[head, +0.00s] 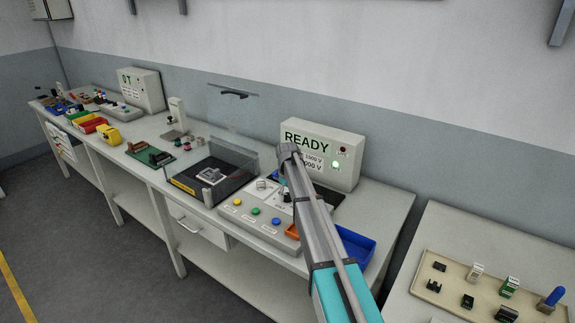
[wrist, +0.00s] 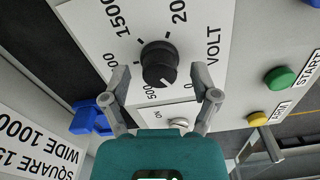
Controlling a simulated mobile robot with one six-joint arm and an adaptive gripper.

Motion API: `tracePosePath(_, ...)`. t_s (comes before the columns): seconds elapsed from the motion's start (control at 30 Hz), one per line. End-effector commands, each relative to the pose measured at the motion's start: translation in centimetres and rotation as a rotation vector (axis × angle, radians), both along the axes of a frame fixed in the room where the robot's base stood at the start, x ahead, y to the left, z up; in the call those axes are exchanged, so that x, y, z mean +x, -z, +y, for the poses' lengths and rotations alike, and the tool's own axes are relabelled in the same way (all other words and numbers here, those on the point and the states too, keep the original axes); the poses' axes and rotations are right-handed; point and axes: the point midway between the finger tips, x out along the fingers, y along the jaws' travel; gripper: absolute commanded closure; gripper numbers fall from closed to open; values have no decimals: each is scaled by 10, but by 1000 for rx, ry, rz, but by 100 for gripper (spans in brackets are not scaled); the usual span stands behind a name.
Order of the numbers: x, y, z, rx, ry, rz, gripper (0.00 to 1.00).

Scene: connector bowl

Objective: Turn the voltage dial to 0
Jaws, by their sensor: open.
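The voltage dial (wrist: 158,62) is a black ribbed knob on a white plate marked VOLT, with 500, 1500 and other numbers around it. A small white mark on its lower side in the wrist view points near the 500 label, though the exact setting is hard to tell. My gripper (wrist: 166,88) is open, one finger on each side of the dial's lower part in this view; contact is not clear. In the head view, my arm covers much of the dial area on the control panel (head: 235,217).
A green START button (wrist: 280,78), a yellow button (wrist: 258,118) and a blue part (wrist: 90,118) lie near my fingers. The READY display box (head: 345,150) with a lit green lamp stands behind. A blue bin (head: 356,246) is right of the panel.

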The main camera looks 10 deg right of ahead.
Motion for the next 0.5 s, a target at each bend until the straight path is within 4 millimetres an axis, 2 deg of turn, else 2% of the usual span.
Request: tracePosePath(0.5,0,0,0,0,342,0,22)
